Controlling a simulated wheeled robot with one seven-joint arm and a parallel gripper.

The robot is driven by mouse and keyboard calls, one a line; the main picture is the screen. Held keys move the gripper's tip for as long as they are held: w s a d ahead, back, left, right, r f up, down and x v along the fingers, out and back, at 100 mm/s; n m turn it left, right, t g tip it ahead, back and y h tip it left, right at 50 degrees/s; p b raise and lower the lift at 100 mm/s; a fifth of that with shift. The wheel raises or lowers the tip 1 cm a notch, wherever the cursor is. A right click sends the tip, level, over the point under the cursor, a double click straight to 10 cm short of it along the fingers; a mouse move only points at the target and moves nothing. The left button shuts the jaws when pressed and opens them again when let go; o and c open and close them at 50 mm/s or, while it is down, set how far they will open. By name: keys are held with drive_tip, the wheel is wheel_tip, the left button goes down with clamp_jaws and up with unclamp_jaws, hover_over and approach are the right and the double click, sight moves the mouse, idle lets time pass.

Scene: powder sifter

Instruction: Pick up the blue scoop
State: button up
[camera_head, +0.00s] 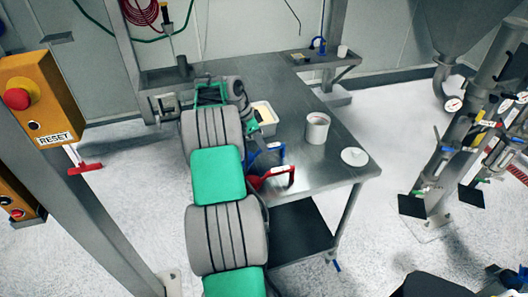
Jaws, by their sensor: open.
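The blue scoop (266,154) lies on the steel table, near its left edge, just right of my arm. Part of it is hidden behind my arm. A red scoop (275,177) lies just in front of it, closer to the table's front edge. My gripper (249,120) is at the far end of my arm, over the left part of the table, beyond the blue scoop and apart from it. It is small and partly hidden here; it is open, and I see nothing held in it.
The steel table (330,172) also holds a white tray (268,128) beside my gripper, a white bucket (317,130) and a round white lid (354,157). A lower shelf (303,235) sits under the table. A post with a reset box (42,98) stands at left.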

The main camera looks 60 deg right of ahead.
drive_tip(key=p+x, duration=0.1)
drive_tip(key=x, duration=0.4)
drive_tip(key=shift+d+f+p, duration=0.1)
drive_tip(key=shift+f+p, duration=0.1)
drive_tip(key=shift+p, duration=0.1)
clamp_jaws()
